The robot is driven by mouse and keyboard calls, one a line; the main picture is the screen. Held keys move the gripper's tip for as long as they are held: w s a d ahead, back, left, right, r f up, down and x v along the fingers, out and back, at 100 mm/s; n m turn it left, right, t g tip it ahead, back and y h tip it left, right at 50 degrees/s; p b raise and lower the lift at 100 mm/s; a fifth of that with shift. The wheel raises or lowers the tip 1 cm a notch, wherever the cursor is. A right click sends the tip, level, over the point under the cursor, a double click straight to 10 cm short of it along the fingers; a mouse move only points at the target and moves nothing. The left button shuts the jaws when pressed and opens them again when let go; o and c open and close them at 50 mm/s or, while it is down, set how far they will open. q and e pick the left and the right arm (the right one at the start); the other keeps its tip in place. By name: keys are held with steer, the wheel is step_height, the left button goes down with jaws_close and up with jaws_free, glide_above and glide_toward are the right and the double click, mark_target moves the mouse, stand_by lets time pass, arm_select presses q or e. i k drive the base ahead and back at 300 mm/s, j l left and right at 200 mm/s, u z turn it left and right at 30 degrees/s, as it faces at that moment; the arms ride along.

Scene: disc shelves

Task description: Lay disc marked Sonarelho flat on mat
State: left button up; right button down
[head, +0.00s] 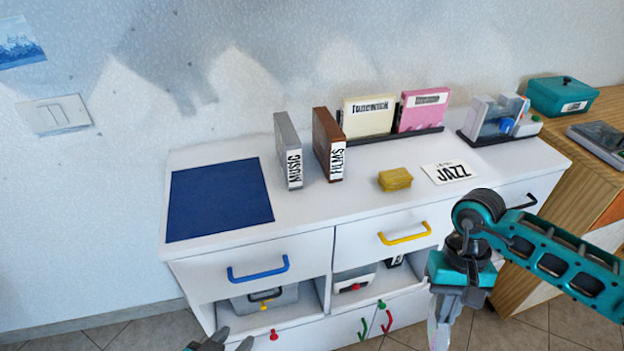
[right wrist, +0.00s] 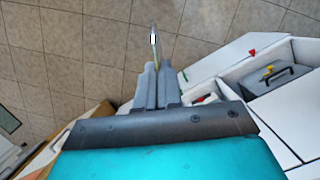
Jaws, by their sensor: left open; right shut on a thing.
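The dark blue mat (head: 220,200) lies bare on the left of the white cabinet top. My right gripper (head: 440,318) is in front of the cabinet, right of the mat and below the top, pointing down. It is shut on a thin pale disc (head: 437,336), seen nearly edge-on. In the right wrist view the disc (right wrist: 154,42) stands out from the closed fingertips (right wrist: 158,72). Its marking cannot be read, so I cannot tell whether it says Sonarelho. My left gripper (head: 217,343) is open at the bottom edge, mostly cut off, below and in front of the mat.
A grey MUSIC box (head: 280,150) and brown FILMS box (head: 322,145) stand right of the mat. Behind are cream (head: 368,117) and pink (head: 422,111) cases on a black rack. A yellow block (head: 395,179) and JAZZ card (head: 446,172) lie rightward. Drawer handles protrude in front.

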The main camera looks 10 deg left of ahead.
mark_target(220, 196)
steer(key=j, duration=0.4)
steer(key=k+j, duration=0.15)
steer(key=j, duration=0.7)
steer(key=k, duration=0.05)
